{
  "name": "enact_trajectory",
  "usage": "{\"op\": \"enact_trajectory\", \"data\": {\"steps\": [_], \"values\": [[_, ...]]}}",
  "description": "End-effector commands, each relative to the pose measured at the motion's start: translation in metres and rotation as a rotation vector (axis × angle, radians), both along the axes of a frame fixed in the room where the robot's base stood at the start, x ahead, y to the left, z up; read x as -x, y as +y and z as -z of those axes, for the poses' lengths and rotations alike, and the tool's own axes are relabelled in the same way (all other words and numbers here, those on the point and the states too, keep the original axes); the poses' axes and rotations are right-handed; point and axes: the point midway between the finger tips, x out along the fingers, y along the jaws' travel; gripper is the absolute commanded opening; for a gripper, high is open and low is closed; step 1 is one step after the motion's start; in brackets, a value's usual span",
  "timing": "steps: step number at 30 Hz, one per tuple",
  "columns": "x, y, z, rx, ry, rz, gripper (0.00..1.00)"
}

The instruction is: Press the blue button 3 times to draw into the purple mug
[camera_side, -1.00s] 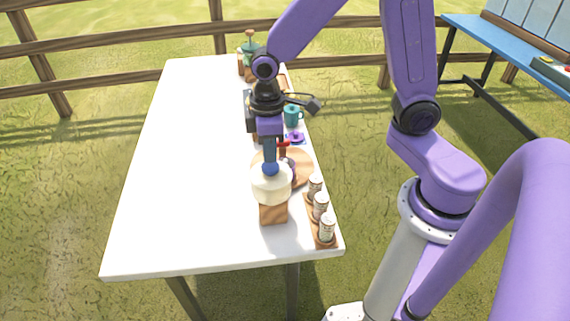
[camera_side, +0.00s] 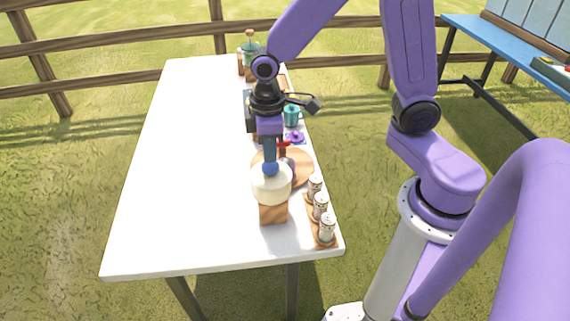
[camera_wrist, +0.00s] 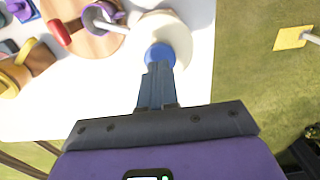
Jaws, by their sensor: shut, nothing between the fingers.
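A cream, round-topped dispenser (camera_side: 271,187) stands on a wooden block near the table's right side, with a blue button (camera_side: 270,169) on top. In the wrist view the blue button (camera_wrist: 160,55) sits on the cream top (camera_wrist: 178,32). My gripper (camera_side: 270,160) is shut and empty and points down, with its fingertips at the button. In the wrist view the fingertips (camera_wrist: 158,68) overlap the button's edge; I cannot tell whether they press it. A purple mug (camera_wrist: 100,15) stands beside the dispenser, over the round wooden board. The dispenser and my gripper largely hide it in the side view.
The round wooden board (camera_side: 300,166) lies beside the dispenser, with a red-handled thing (camera_wrist: 60,32) over it. Several jars (camera_side: 320,207) stand in a wooden rack at the front right. A teal mug (camera_side: 291,116) is further back. The white table's left side (camera_side: 190,170) is clear.

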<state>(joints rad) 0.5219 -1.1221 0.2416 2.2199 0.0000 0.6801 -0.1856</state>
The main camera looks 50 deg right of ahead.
Motion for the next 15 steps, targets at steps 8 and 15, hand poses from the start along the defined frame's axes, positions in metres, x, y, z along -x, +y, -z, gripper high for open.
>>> {"op": "enact_trajectory", "data": {"steps": [8, 15], "values": [[0.0000, 0.0000, 0.0000, 0.000, 0.000, 0.000, 0.00], [0.0002, -0.0001, 0.0034, 0.001, 0.001, 0.000, 0.00]]}}
